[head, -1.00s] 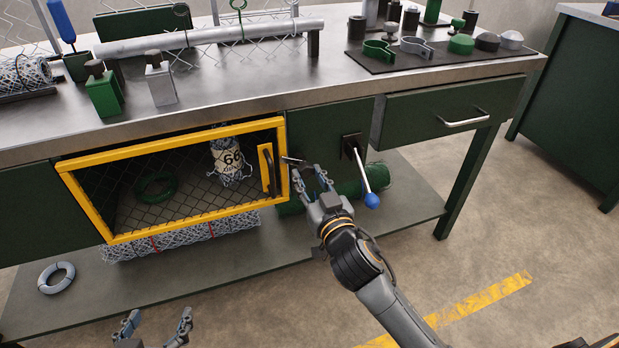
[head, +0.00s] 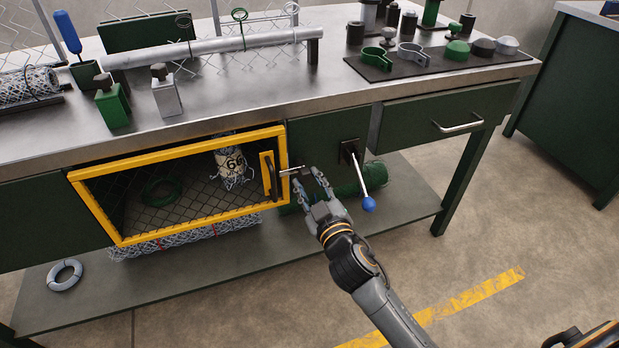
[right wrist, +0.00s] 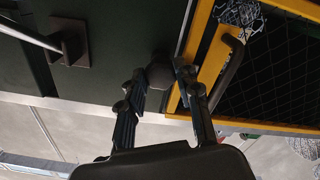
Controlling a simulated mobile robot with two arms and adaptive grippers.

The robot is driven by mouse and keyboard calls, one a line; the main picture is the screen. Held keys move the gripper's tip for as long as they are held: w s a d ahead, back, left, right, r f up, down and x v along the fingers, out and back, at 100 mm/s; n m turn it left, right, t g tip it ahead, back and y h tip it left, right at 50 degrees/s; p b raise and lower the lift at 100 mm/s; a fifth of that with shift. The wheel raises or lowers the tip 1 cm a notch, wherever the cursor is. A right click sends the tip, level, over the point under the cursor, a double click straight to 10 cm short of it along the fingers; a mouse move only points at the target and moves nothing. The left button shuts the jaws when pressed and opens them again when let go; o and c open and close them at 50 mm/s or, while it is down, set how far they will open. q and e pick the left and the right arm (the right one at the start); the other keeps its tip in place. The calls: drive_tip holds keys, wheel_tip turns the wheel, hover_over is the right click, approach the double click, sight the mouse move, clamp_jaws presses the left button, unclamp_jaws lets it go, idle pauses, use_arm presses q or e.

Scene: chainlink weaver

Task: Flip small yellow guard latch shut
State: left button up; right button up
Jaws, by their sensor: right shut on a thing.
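The yellow-framed mesh guard (head: 200,147) lies flat across the cabinet opening under the bench, with a dark handle (head: 272,176) at its right side. The small latch (head: 290,171) shows as a short grey bar beside the frame's right edge. My right gripper (head: 307,178) is at this latch, its fingers pointing up toward the cabinet. In the right wrist view, a dark rounded latch end (right wrist: 160,74) sits between the fingers of my right gripper (right wrist: 156,88), which is shut on it. The fingers partly hide the latch.
A lever with a blue ball (head: 368,204) sticks out just right of my right gripper. A drawer handle (head: 460,126) is farther right. A green mesh roll (head: 372,177) and a wire coil (head: 65,274) lie on the lower shelf. Floor in front is clear.

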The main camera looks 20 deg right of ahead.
drive_tip(key=o, duration=1.2)
drive_tip(key=shift+c, duration=0.2)
drive_tip(key=shift+s, duration=0.5)
drive_tip(key=s, duration=1.1)
drive_tip(key=shift+d, duration=0.2)
